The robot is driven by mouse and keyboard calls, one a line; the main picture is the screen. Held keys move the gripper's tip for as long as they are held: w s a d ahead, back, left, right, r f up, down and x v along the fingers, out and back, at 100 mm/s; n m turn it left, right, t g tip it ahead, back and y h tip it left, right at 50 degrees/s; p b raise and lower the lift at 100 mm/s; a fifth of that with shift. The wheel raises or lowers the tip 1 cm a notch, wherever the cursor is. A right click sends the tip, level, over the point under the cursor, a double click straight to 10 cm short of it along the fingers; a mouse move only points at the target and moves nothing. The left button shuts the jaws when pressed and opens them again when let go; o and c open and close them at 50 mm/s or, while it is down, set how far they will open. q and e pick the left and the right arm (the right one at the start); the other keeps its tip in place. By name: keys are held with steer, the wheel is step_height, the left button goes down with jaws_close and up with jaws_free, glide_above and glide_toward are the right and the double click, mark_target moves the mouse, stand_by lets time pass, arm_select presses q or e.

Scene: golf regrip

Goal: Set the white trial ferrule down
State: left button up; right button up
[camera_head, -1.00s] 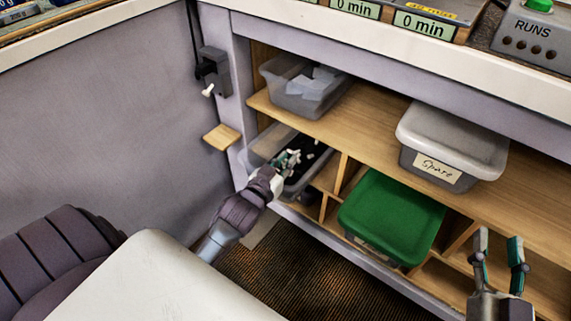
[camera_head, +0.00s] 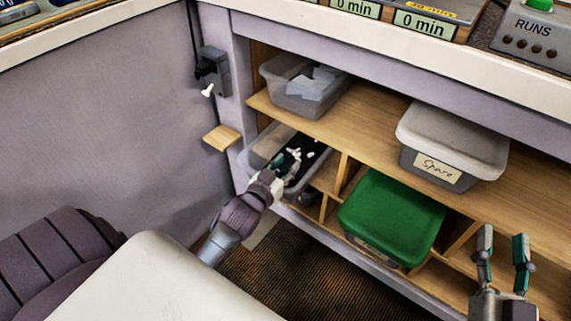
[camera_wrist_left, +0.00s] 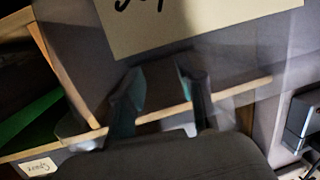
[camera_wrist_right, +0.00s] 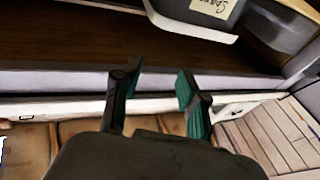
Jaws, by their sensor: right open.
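Several small white pieces (camera_head: 296,153) lie on the dark contents of a clear lower bin (camera_head: 257,158). I cannot tell which of them is the white trial ferrule. My left gripper (camera_head: 281,166) is at the near side of this bin, its fingertips close to the white pieces. In the left wrist view its fingers (camera_wrist_left: 160,90) stand apart with nothing visible between them, before a blurred translucent wall with a paper label (camera_wrist_left: 190,22). My right gripper (camera_head: 503,252) is open and empty at the lower right; it also shows in the right wrist view (camera_wrist_right: 157,80).
A clear bin (camera_head: 300,94) with pale pieces stands on the upper shelf. A grey lidded "Spare" box (camera_head: 455,135) is right of it. A green-lidded box (camera_head: 392,213) sits below. A small wooden ledge (camera_head: 222,137) and black wall holder (camera_head: 213,70) are at left.

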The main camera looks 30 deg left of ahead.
arm_select(q)
steer(key=shift+r, duration=0.15)
steer(key=s, duration=0.1)
steer(key=s+r+p, duration=0.1)
steer(key=s, duration=0.2)
steer(key=shift+s+d+r+p, duration=0.1)
steer(key=shift+s+r+p, duration=0.1)
steer(key=shift+r+p, duration=0.15)
steer(key=s+r+p, duration=0.1)
steer(key=s+p, duration=0.1)
steer(key=s, duration=0.5)
steer(key=s+d+r+m+g+h, duration=0.2)
steer(key=d+r+m+g+h, duration=0.1)
steer(key=d, duration=1.1)
steer(key=shift+d+r+g, duration=0.2)
steer(key=shift+r+g, duration=0.25)
steer(key=shift+g, duration=0.25)
arm_select(e)
steer(key=s+d+f+g+h, duration=0.1)
steer(key=f+g, duration=0.3)
steer(key=f, duration=0.2)
steer(key=s+d+f+g+h, duration=0.1)
steer(key=s+f+g, duration=0.1)
steer(key=f+g, duration=0.2)
step_height(320, 180, down, 2)
steer(key=shift+d+f+h, duration=0.2)
steer(key=shift+d+h, duration=0.15)
steer(key=shift+h, duration=0.05)
